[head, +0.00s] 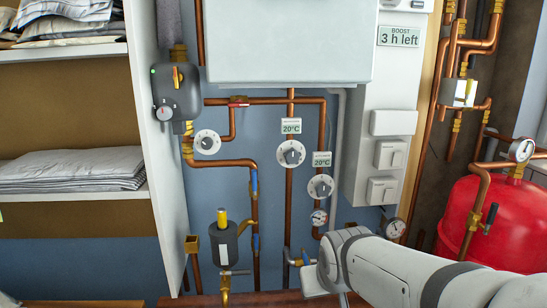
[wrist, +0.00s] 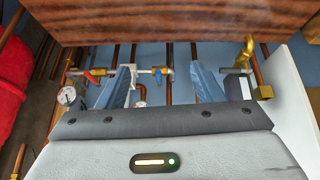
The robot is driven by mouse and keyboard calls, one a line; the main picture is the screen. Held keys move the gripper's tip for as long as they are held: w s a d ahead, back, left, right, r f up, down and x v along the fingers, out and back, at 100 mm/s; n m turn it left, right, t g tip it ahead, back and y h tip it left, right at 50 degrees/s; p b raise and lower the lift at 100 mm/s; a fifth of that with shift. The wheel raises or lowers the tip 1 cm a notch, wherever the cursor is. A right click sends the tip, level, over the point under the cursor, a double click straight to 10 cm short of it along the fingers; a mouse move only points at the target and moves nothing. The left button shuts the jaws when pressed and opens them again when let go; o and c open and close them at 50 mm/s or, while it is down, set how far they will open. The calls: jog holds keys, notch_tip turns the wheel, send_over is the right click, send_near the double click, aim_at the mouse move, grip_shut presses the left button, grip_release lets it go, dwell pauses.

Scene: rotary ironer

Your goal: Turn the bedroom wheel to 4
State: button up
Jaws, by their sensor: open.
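Three round white wheels with grey knobs are on the blue wall in the head view: a left one (head: 207,142), a middle one (head: 291,154) and a lower right one (head: 321,187). Small labels reading 20°C, the middle label (head: 291,126) and the right label (head: 322,159), sit above two of them. Their smaller text is too small to read, so I cannot tell which wheel is the bedroom's. My gripper (wrist: 161,83) is open and empty in the wrist view, its two fingers wide apart. My arm is below the wheels in the head view, touching none.
Copper pipes (head: 290,220) run around the wheels. A pressure gauge (head: 319,218) sits just below the right wheel. A white cabinet (head: 290,45) hangs above. A red tank (head: 480,225) stands right, white shelving (head: 158,175) left. A wooden ledge (head: 235,299) runs along the bottom.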

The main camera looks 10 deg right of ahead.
jog(key=w+d+r+n+t, duration=0.1)
jog(key=w+r+t, duration=0.35)
jog(key=w, duration=0.45)
jog(key=w+r+n+t, duration=0.1)
jog(key=w+r+t, duration=0.2)
jog(key=w+r, duration=0.35)
jog(key=n+t+y+p, duration=0.2)
jog(key=t, duration=0.2)
send_near(293, 157)
jog(key=w, duration=0.4)
jog(key=w+p, duration=0.1)
jog(key=w, duration=0.4)
jog(key=shift+a, duration=0.35)
jog(key=c, duration=0.9)
jog(key=shift+d, duration=0.3)
jog(key=shift+c, duration=0.3)
jog(key=shift+a, duration=0.3)
jog(key=shift+f+m, duration=0.1)
jog(key=shift+m, duration=0.3)
